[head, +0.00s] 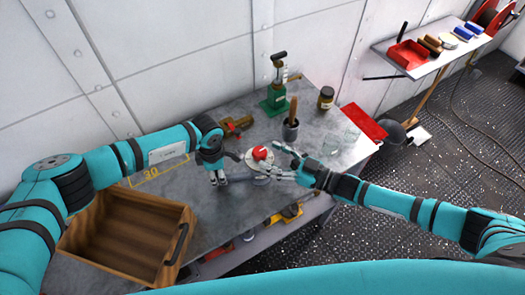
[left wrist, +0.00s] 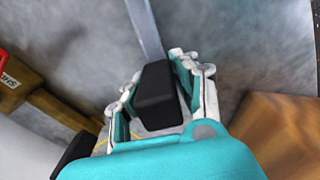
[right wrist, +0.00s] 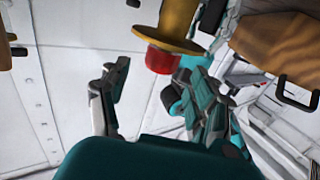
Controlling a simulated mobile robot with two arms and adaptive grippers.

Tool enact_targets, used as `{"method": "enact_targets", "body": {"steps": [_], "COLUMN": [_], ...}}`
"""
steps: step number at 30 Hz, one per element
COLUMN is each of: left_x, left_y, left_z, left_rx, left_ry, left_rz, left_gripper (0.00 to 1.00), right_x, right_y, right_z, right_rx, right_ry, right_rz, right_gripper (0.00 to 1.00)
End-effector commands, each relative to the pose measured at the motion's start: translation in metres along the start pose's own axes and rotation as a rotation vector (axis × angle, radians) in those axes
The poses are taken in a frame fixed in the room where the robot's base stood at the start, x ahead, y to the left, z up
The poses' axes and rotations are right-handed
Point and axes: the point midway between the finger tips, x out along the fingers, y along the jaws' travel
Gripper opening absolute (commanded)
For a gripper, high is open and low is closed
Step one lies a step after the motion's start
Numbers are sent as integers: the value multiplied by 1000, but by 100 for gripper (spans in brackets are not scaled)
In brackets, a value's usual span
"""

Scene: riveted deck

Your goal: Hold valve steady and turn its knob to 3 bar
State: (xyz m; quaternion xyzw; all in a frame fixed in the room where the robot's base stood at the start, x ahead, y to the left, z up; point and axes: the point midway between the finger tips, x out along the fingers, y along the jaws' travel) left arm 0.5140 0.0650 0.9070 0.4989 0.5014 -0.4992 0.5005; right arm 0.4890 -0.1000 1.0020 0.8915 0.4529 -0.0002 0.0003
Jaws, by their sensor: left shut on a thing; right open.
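The valve's red knob (head: 260,153) sits above a pale round flange (head: 258,163) on the grey workbench. In the right wrist view the red knob (right wrist: 160,60) sits at the end of a brass-coloured body (right wrist: 180,28). My left gripper (head: 218,180) is left of the knob, low over the bench. In the left wrist view it is shut on a black grip (left wrist: 158,95) from which a grey bar (left wrist: 146,30) runs; the bar's far end is out of view. My right gripper (head: 279,162) is open just right of the knob. The knob's scale cannot be read.
An open wooden box (head: 170,262) stands at the bench's front left. Behind the valve are a brown block (head: 237,126), a green tool (head: 274,98), a brush pot (head: 291,130) and a jar (head: 326,98). Clear glassware (head: 346,138) stands at right.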

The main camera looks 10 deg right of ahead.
Motion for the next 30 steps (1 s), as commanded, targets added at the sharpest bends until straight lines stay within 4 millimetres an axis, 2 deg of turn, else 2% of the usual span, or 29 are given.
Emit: {"method": "enact_targets", "body": {"steps": [3, 7, 18, 30], "left_x": [0, 0, -1, -1], "left_y": [1, 1, 1, 1], "left_z": [0, 0, 1, 0], "left_rx": [0, 0, -1, -1], "left_ry": [-2, -2, -3, -2], "left_rz": [2, 2, 2, 2], "left_gripper": [0, 0, 0, 0], "right_x": [20, 31, 36, 36], "right_y": [0, 0, 0, 0], "right_z": [0, 0, 0, 0], "right_rx": [-1, -1, 0, 0], "right_ry": [2, 1, 0, 0], "right_rz": [0, -1, -1, 0], "right_gripper": [63, 63, 63, 11]}}
